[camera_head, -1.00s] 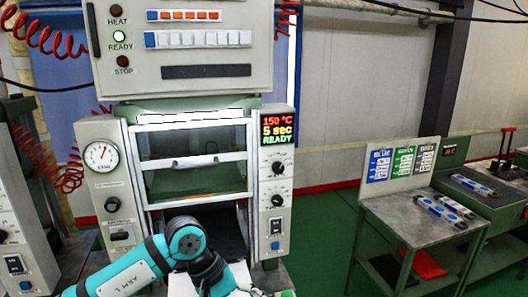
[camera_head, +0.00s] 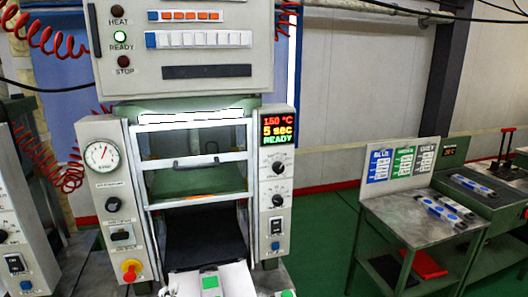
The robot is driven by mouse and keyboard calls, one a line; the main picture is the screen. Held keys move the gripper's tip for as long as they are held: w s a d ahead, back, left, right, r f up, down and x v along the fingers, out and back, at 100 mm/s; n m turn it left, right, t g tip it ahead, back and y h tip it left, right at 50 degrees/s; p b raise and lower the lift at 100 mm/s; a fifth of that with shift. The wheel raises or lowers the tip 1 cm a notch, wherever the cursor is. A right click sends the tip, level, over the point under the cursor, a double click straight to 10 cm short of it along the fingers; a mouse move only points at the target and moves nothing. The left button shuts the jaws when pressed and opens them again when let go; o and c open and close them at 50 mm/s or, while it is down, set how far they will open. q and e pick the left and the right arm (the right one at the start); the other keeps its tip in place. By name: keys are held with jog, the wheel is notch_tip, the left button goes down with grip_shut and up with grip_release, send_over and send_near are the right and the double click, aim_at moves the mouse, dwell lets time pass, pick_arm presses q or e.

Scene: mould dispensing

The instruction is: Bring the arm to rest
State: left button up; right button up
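Neither of my grippers shows in the head view, and no arm link shows either. The moulding press (camera_head: 88,170) stands in front of me with its frame open. Its display (camera_head: 278,127) reads 150 °C, 5 sec, READY, and the green READY lamp (camera_head: 119,36) is lit. A dark, flat surface (camera_head: 200,238) lies in the lower opening of the press, with nothing seen on it.
A white item with a green patch (camera_head: 208,283) is at the bottom edge, partly cut off. A grey side table (camera_head: 392,214) with blue and white tubes (camera_head: 440,212) stands right. Green floor (camera_head: 325,235) between is clear.

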pick_arm(q)
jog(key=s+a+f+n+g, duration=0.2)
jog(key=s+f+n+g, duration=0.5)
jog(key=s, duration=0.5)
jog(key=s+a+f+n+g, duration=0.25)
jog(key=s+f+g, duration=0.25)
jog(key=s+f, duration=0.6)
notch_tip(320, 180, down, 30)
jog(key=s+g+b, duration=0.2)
jog(key=b, duration=0.4)
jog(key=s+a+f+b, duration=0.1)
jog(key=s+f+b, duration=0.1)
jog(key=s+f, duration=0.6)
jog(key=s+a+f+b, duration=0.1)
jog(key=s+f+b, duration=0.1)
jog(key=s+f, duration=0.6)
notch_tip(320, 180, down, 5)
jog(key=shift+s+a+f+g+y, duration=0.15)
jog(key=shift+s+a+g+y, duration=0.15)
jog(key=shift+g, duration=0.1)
